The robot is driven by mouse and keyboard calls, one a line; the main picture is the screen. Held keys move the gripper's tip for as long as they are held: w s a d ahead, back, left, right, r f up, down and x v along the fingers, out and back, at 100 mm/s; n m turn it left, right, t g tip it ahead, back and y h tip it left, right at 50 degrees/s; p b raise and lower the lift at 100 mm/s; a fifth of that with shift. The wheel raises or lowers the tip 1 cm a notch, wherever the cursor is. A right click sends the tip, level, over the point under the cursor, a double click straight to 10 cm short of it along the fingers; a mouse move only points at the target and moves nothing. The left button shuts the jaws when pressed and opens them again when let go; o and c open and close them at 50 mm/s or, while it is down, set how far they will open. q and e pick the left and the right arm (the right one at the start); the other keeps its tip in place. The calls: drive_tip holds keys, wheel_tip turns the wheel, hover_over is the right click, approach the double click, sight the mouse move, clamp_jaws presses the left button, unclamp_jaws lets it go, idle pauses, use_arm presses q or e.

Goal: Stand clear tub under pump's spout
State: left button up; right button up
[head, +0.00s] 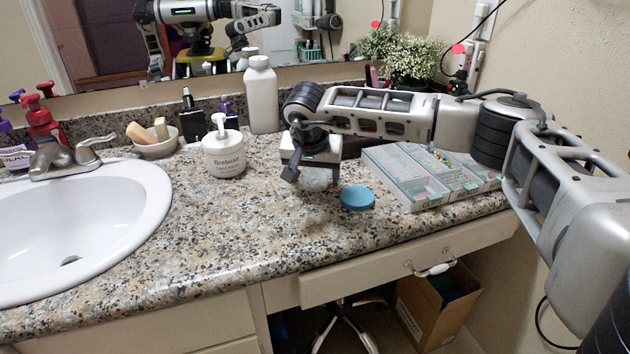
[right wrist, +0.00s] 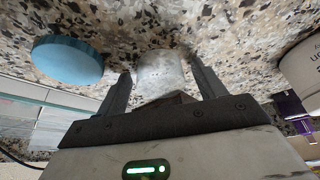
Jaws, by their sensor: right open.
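The clear tub (right wrist: 160,72) is small and whitish, and stands on the counter between the two fingers of my right gripper (head: 313,176) in the right wrist view. The fingers are open, with a gap visible on either side of it. I cannot make the tub out in the head view, where the gripper covers that area. The pump (head: 223,155) is a white lettered jar with a white pump head and spout (head: 218,122), standing left of my right gripper. Part of a white lettered container shows at the right wrist view's right edge. My left gripper is not in view.
A blue round lid (head: 357,198) lies right of the gripper, before a compartment tray (head: 410,190). A white bottle (head: 262,95) stands behind the pump, a soap dish (head: 155,147) to its left. The sink (head: 80,215) is at left. Counter between pump and gripper is clear.

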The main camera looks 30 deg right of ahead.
drive_tip(key=c, duration=1)
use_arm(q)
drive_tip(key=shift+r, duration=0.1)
